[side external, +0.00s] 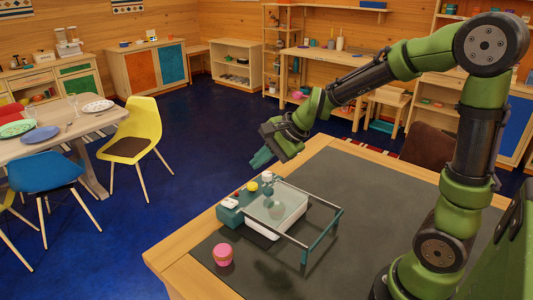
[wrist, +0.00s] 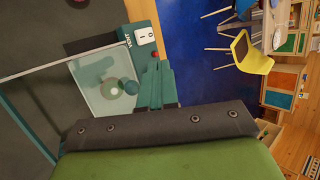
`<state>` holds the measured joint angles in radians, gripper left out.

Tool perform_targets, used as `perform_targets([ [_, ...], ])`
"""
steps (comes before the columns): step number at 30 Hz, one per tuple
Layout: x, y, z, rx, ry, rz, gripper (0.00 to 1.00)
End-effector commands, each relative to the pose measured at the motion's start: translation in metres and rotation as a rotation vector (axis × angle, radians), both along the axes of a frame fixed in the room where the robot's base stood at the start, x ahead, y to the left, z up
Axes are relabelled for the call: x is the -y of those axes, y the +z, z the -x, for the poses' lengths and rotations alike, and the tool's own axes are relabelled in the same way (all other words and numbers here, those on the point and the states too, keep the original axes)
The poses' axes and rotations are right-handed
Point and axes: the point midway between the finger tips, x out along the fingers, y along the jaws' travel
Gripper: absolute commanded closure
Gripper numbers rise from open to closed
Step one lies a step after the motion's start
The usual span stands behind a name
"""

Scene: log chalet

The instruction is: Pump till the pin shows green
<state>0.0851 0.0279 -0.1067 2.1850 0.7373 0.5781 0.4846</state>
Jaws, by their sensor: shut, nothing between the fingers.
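A teal unit (side external: 232,214) with a clear-topped pale tray (side external: 276,212) sits on the table's near left part. A yellow knob (side external: 252,186) and a teal rounded knob (side external: 268,190) stand at its back. In the wrist view, the unit (wrist: 142,12) carries a white switch plate (wrist: 144,36) and a small red spot (wrist: 156,54). Whether that spot is the pin I cannot tell; no green pin is distinguishable. My gripper (side external: 260,158) is shut and empty, above and behind the unit, apart from it. Its teal fingers (wrist: 163,72) partly cover the unit in the wrist view.
A rail frame (side external: 325,230) on teal supports extends right of the tray. The dark table top (side external: 375,200) is clear to the right. Chairs and a dining table stand away at left.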

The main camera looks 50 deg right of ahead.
Motion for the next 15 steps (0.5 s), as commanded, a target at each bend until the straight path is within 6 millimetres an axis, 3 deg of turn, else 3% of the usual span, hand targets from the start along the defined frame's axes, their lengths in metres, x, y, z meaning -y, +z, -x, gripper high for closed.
perform_targets([
  [3, 0.022, -0.012, -0.033, -0.015, -0.257, -0.137, 1.0],
  [6, 0.033, -0.007, -0.05, 0.003, -0.413, -0.229, 1.0],
  [15, 0.039, 0.001, -0.056, 0.017, -0.523, -0.301, 1.0],
])
